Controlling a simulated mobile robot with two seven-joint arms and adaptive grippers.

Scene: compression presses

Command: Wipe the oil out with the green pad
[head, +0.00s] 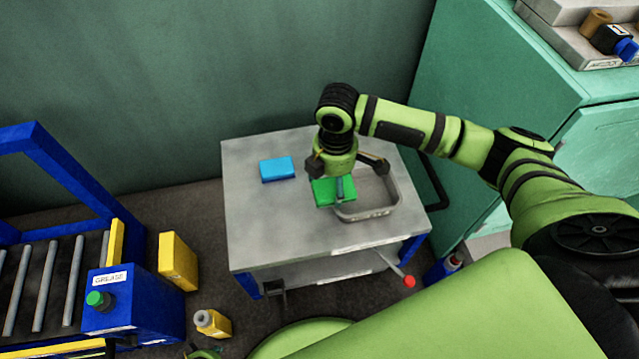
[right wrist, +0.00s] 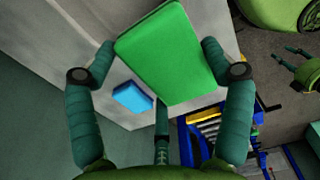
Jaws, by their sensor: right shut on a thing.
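My right gripper (head: 346,168) is shut on the green pad (head: 325,194). In the right wrist view, the fingers of the right gripper (right wrist: 160,52) hold the green pad (right wrist: 170,60) from both sides. In the head view the pad overlaps the left end of a shallow metal tray (head: 368,214) on the grey table. I cannot tell whether the pad touches the tray. The tray's inside is partly hidden, and I cannot make out oil. My left gripper (right wrist: 298,68) shows small in the right wrist view, with its fingers spread and empty.
A blue pad (head: 277,169) lies left of the tray on the grey table (head: 255,235). A red-tipped handle (head: 408,281) sticks out at the front. A blue roller stand (head: 130,310) is at left, a green cabinet (head: 490,110) at right. The table's front left is clear.

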